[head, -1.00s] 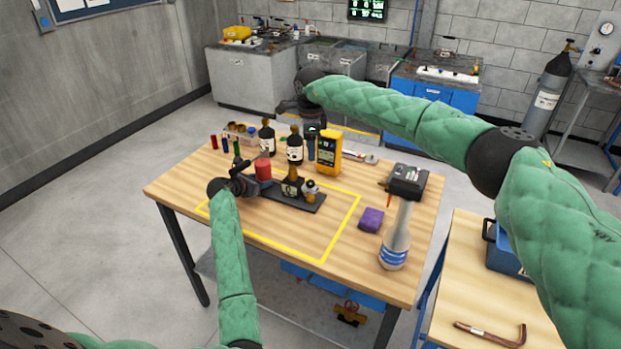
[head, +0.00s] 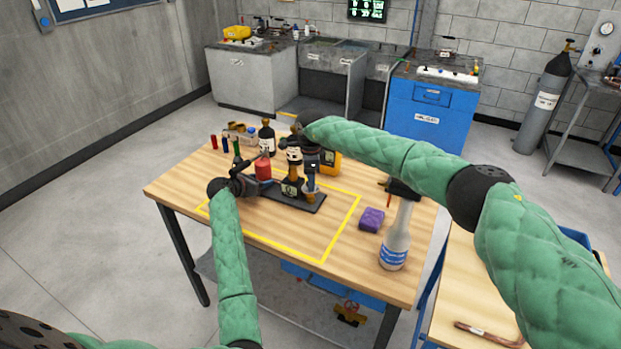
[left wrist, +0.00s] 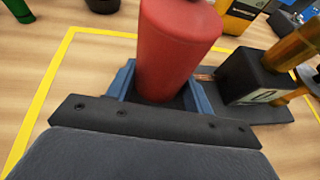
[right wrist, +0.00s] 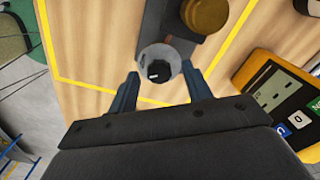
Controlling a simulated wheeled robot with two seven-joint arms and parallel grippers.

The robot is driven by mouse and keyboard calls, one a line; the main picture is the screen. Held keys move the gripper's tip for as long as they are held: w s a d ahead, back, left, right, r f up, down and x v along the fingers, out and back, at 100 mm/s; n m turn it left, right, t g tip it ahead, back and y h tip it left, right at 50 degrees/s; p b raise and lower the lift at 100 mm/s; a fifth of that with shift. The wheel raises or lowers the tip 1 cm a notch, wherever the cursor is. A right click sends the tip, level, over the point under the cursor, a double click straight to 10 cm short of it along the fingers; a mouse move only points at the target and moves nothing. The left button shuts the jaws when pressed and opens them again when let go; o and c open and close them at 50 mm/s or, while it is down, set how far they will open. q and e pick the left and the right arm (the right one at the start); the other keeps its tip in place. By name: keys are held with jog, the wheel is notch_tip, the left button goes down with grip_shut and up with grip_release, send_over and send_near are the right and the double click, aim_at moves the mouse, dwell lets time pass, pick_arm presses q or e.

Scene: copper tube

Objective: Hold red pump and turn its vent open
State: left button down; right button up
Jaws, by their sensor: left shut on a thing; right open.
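The red pump's red cylinder (head: 263,170) stands upright on a black base plate (head: 312,207) inside the yellow outline. My left gripper (head: 262,183) is shut around the lower part of the red cylinder; the left wrist view shows it between the blue fingers (left wrist: 163,95). A dark block with a brass post (left wrist: 296,48) sits farther along the base. My right gripper (head: 312,186) is open over the base's right end. In the right wrist view a round grey knob (right wrist: 158,72), apparently the vent, lies between and just beyond the open fingers (right wrist: 160,88). A brass cap (right wrist: 207,14) is beside it.
A yellow meter (right wrist: 280,95) stands close to my right gripper. The table's front left is clear.

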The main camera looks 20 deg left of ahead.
jog(key=c, duration=1)
jog(key=shift+o, duration=0.2)
jog(key=shift+n, duration=2.9)
jog(key=o, duration=1)
jog(key=shift+c, duration=0.2)
jog(key=shift+r, duration=0.15)
